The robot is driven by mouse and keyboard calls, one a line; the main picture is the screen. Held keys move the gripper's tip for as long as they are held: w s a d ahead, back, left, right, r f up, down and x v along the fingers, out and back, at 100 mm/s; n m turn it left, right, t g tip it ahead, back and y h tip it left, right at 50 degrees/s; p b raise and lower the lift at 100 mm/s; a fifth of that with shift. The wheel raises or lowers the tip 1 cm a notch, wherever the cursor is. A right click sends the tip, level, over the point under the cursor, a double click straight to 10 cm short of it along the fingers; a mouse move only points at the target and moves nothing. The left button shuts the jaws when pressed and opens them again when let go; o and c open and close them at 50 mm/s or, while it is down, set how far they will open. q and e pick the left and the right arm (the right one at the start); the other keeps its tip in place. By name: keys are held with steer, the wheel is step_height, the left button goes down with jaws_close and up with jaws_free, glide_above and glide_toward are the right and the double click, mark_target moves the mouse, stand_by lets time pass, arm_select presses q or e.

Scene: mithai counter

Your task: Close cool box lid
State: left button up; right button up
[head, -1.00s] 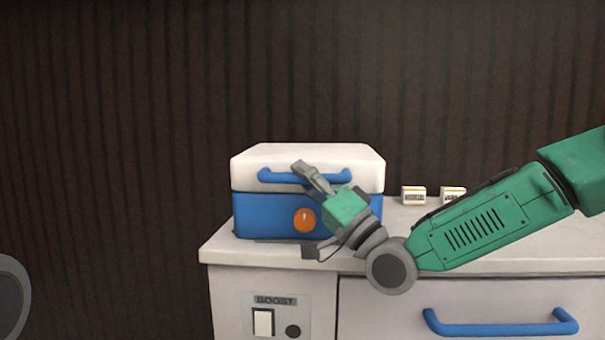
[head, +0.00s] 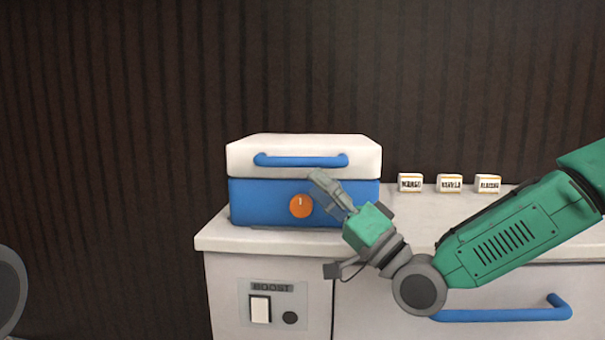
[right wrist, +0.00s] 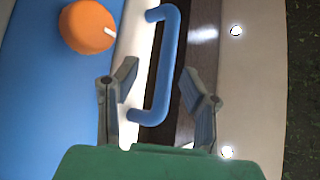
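The cool box has a blue body (head: 262,203) with an orange knob (head: 301,206) and a white lid (head: 300,143) with a blue handle (head: 285,160) on its front. In the head view the lid lies level on the body, with no visible gap at the front. My right gripper (head: 318,178) is in front of the box, its fingertips just below the handle's right end. In the right wrist view my right gripper (right wrist: 159,72) has its fingers spread, with the handle (right wrist: 168,75) showing between them. It grips nothing. My left gripper is not in view.
The box stands on the left end of a pale counter (head: 215,237). Small labelled blocks (head: 449,184) stand to its right. Below are a BOOST switch panel (head: 270,303) and a drawer with a blue handle (head: 510,314). A dark ribbed wall (head: 120,130) is behind.

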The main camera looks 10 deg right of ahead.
steer(key=v, duration=0.6)
steer(key=shift+d+f, duration=0.2)
steer(key=shift+f, duration=0.05)
steer(key=shift+s, duration=0.15)
